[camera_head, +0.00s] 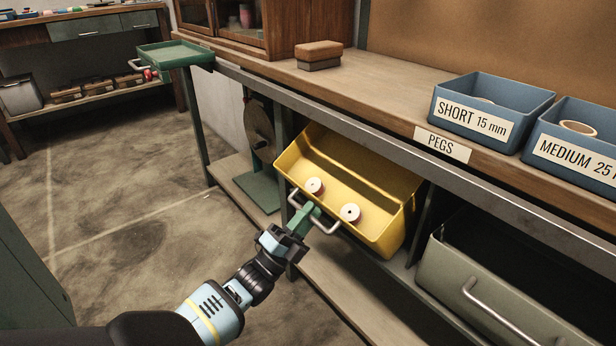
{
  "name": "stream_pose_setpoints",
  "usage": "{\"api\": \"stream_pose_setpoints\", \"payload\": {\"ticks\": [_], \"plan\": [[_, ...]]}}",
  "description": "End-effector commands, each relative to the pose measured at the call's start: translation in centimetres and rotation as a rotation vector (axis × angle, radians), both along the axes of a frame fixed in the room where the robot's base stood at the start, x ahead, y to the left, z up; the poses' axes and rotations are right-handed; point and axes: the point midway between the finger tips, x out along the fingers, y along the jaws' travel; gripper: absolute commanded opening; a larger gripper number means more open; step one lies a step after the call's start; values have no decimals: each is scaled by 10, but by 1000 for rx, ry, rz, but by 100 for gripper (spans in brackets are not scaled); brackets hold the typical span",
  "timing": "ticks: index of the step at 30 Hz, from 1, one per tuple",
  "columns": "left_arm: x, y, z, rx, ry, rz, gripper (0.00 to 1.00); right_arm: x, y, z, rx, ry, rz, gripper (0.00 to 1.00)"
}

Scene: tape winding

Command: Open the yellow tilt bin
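The yellow tilt bin (382,232) hangs under the workbench, tipped forward so its inside shows. Two pale round spools, one on the left (314,186) and one on the right (350,213), lie inside near its front wall. A light bar handle (328,229) runs along the bin's front. My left gripper (307,212) comes from below left, and its green fingers are close together at the middle of this handle. They appear shut on it and hide that part of the bar. My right gripper is not in view.
A grey drawer bin (478,285) with a handle stands right of the yellow bin. Blue peg bins, short (485,112) and medium (580,150), and a brown block (318,54) are on the bench top. A green tray (175,54) juts out at the bench's left end. Open floor lies left.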

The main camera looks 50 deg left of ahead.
Motion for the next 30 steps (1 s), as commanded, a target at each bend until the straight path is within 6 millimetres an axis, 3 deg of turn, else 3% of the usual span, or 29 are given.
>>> {"api": "stream_pose_setpoints", "payload": {"ticks": [11, 24, 30], "plan": [[-3, 0, -2, -1, 1, 1, 25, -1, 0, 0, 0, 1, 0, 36], [-52, 4, -39, 0, 1, 1, 25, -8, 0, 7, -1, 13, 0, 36], [-62, 5, -47, -1, 0, 1, 25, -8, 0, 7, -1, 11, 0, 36]]}}
